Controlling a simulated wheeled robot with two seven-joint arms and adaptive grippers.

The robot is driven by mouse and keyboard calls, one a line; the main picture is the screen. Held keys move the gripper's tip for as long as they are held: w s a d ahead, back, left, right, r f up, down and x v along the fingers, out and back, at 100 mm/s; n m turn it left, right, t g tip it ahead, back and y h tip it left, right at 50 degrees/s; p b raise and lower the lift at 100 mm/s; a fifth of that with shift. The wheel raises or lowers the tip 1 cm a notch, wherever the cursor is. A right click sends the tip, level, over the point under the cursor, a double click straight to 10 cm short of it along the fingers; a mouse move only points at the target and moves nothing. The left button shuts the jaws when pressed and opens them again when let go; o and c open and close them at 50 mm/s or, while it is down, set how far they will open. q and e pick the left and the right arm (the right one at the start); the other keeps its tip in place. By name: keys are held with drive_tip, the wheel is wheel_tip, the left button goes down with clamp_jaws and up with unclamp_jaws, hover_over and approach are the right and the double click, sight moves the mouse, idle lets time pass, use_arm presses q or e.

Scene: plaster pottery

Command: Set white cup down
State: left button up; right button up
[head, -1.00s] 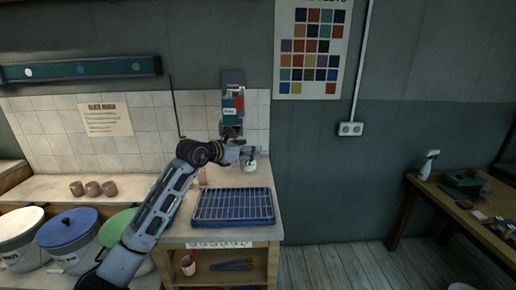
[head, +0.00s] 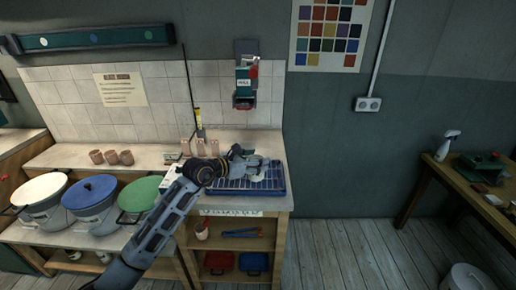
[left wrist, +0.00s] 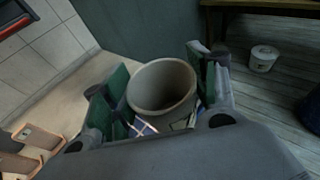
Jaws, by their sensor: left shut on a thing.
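The white cup (left wrist: 161,88) is between the green-padded fingers of my left gripper (left wrist: 160,100) in the left wrist view. Its open mouth faces the camera and looks empty. In the head view my left gripper (head: 254,166) is over the back part of a blue tray with a wire rack (head: 282,192). Whether the cup's base touches the rack cannot be told. My right gripper is in neither view.
Several small clay tiles (head: 200,147) stand left of the tray. Three brown cups (head: 111,157) are further left. Lidded buckets, one with a blue lid (head: 88,191), line the front left. A red and teal device (head: 245,82) hangs on the wall behind. The rack's front is clear.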

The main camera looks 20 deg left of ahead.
sight(259, 180)
use_arm(q)
drive_tip(key=s+f, duration=0.2)
drive_tip(key=s, duration=0.1)
drive_tip(key=s+f, duration=0.3)
drive_tip(key=shift+s+a+f, duration=0.1)
drive_tip(key=shift+f, duration=0.1)
drive_tip(key=s+f, duration=0.5)
drive_tip(key=s, duration=0.7)
drive_tip(key=shift+s+a+f, duration=0.15)
drive_tip(key=shift+a, duration=0.2)
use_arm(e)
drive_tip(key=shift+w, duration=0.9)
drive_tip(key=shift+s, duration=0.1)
